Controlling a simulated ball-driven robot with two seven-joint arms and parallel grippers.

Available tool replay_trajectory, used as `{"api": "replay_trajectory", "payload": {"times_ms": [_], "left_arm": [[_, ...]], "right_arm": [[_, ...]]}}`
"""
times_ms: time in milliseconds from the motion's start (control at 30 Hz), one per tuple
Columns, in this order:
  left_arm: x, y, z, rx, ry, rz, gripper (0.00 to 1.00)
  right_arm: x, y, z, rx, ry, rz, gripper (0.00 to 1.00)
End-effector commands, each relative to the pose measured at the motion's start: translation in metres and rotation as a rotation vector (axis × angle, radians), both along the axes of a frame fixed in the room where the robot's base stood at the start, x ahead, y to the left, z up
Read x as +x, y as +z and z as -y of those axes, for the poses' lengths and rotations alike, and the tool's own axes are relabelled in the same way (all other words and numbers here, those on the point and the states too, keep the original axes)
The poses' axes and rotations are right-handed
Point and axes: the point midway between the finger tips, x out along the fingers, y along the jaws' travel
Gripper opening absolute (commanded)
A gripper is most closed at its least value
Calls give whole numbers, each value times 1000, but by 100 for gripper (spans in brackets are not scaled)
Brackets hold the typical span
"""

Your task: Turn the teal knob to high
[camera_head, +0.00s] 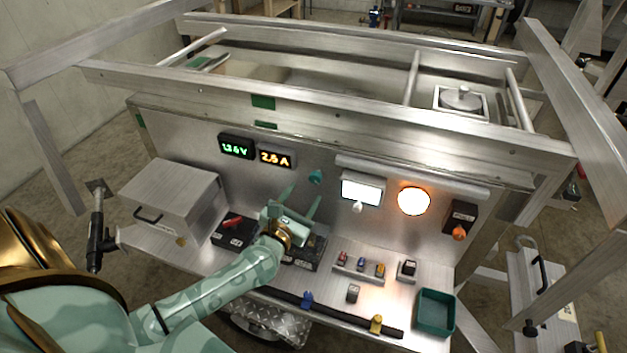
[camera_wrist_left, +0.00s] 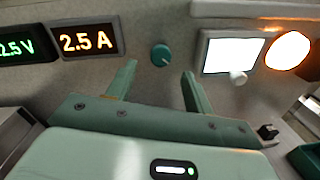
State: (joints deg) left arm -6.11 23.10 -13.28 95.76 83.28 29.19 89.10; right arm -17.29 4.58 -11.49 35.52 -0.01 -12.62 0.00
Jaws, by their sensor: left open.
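The teal knob (camera_head: 316,177) is on the upright metal panel, right of the orange 2.5 A display. It also shows in the left wrist view (camera_wrist_left: 161,55), beyond and between my fingertips, with a pale mark on its face. My left gripper (camera_head: 302,196) is open, its two fingers pointing at the panel. In the left wrist view the gripper (camera_wrist_left: 160,72) has empty space between its fingers, and the knob is apart from both. My right gripper is not in view.
Right of the knob are a lit white panel (camera_head: 362,189), a glowing round lamp (camera_head: 413,201) and an orange knob (camera_head: 459,232). The shelf below holds a black box with a red lever (camera_head: 232,229), small coloured parts (camera_head: 361,267) and a green bin (camera_head: 435,312).

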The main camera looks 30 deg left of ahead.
Motion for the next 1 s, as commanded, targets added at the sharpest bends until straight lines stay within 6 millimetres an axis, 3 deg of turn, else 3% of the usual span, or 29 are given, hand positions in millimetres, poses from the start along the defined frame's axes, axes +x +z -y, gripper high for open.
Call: {"api": "replay_trajectory", "payload": {"times_ms": [100, 300, 700, 867, 1000], "left_arm": [[28, -1, -4, 0, 1, 1, 52], [58, -1, -9, 1, 0, 0, 52], [67, -1, -10, 2, -2, -2, 52], [67, -1, -10, 2, -2, -2, 10], [67, -1, -10, 2, -2, -2, 7]], "right_arm": [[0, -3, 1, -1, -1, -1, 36], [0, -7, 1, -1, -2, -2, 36], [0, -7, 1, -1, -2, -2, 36], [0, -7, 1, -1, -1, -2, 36], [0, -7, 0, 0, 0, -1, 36]]}}
